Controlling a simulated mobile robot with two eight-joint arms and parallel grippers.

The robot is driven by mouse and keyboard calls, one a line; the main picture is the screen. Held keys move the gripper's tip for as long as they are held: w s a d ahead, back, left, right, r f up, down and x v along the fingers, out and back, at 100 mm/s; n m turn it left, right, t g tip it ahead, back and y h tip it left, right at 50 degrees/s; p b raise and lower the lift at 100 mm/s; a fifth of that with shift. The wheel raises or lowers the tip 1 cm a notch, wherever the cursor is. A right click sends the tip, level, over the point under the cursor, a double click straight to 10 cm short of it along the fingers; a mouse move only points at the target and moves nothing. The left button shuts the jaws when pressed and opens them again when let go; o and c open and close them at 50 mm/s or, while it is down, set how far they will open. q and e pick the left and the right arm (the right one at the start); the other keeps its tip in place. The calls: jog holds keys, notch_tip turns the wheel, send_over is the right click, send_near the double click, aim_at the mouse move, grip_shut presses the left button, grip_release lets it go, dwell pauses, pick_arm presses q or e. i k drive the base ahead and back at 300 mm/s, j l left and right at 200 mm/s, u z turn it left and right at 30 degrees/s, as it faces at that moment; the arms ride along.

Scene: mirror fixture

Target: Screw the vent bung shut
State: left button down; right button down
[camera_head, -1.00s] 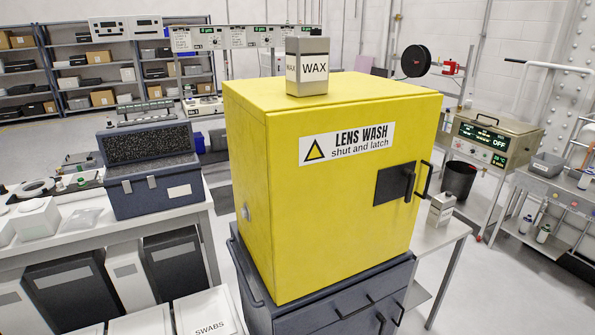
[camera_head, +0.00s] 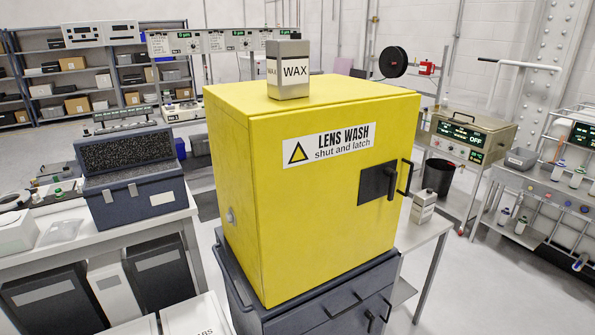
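The vent bung (camera_head: 230,216) appears to be the small grey round knob low on the left side of the yellow cabinet (camera_head: 320,215). It is too small to tell whether it is screwed in fully. The cabinet's front carries a "LENS WASH shut and latch" label (camera_head: 329,145), a dark latch plate (camera_head: 376,184) and a black handle (camera_head: 405,178). The front door looks shut. Neither of my grippers is in view.
A WAX can (camera_head: 288,70) stands on top of the cabinet. The cabinet sits on a dark drawer unit (camera_head: 330,311). On the left, a bench holds an open dark blue case (camera_head: 130,178). A side table (camera_head: 425,231) with a small can stands right. Floor shows further right.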

aim_at(229, 216)
jog(key=i+j+z, duration=0.35)
jog(key=j, duration=0.4)
jog(key=i+j+z, duration=0.15)
jog(key=j, duration=0.3)
jog(key=i+j+u, duration=0.2)
jog(key=j, duration=0.15)
jog(key=j+u, duration=0.2)
jog(key=j, duration=0.15)
jog(key=i+j+u, duration=0.15)
jog(key=j, duration=0.15)
jog(key=i+j+u, duration=0.2)
jog(key=k+j, duration=0.1)
